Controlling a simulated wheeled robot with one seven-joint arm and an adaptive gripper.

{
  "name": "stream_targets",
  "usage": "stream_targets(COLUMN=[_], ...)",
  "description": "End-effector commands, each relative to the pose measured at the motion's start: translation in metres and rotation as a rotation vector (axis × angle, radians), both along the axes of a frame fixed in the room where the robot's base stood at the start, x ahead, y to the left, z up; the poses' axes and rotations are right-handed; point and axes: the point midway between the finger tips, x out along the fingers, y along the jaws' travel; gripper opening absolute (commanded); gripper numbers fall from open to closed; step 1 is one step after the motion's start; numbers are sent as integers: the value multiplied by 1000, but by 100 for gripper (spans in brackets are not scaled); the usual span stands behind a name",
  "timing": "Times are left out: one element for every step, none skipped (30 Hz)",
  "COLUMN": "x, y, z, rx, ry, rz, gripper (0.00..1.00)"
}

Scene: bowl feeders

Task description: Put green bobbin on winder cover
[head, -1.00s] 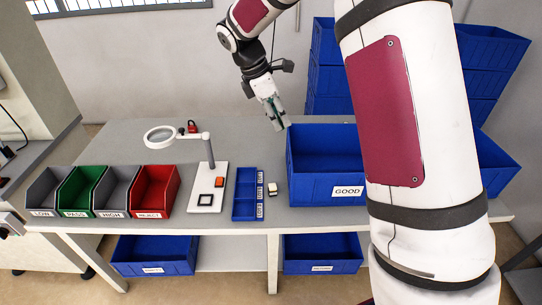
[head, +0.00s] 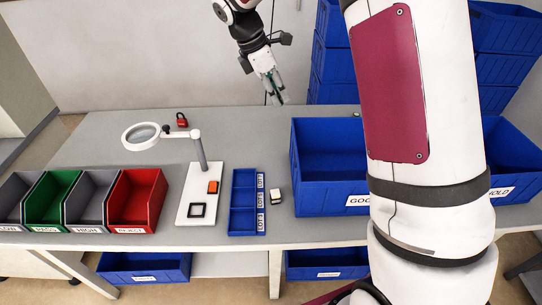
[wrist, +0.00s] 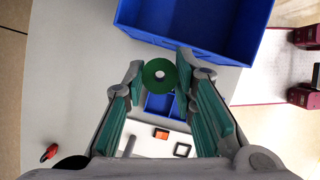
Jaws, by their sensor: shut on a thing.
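The green bobbin (wrist: 160,75) is a round green disc with a white centre, seen between the fingertips in the wrist view. My gripper (wrist: 158,74) is shut on it; in the head view my gripper (head: 277,98) is raised above the back of the table, left of the blue GOOD bin. The bobbin is too small to make out clearly in the head view. I cannot identify a winder cover in either view.
The blue GOOD bin (head: 309,196) stands right of a blue compartment tray (head: 231,205). A white stand base (head: 213,180) carries a magnifier (head: 148,137). A red padlock (head: 182,121) lies behind. Grey, green and red bins (head: 140,213) line the left front. The back left table is clear.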

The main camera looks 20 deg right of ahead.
Motion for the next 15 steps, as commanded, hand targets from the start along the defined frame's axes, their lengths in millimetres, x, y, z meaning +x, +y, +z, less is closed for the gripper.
stream_targets(x=[5, 7, 9, 11, 13, 16, 18, 20, 24, 26, 27, 30, 31, 32, 33], y=[0, 0, 0, 0, 0, 0, 0, 0, 0, 0, -1, -1, -1, -1, -1], z=[-11, -15, -20, -26, -31, -38, -46, -54, -66, -76, -86, -100, -111, -121, -133], rx=[0, -1, -1, -1, -1, -2, -2, -2, -2, -3, -3, -3, -3, -4, -3], ry=[0, 0, 1, 1, 2, 2, 2, 2, 2, 2, 3, 3, 3, 4, 2], rz=[0, 0, 0, 0, -1, -1, -1, -1, 0, 0, 0, -1, -1, -1, 0], gripper=[6, 6, 6, 6, 6, 6, 6, 6, 6, 6, 6, 6, 6, 6, 6])
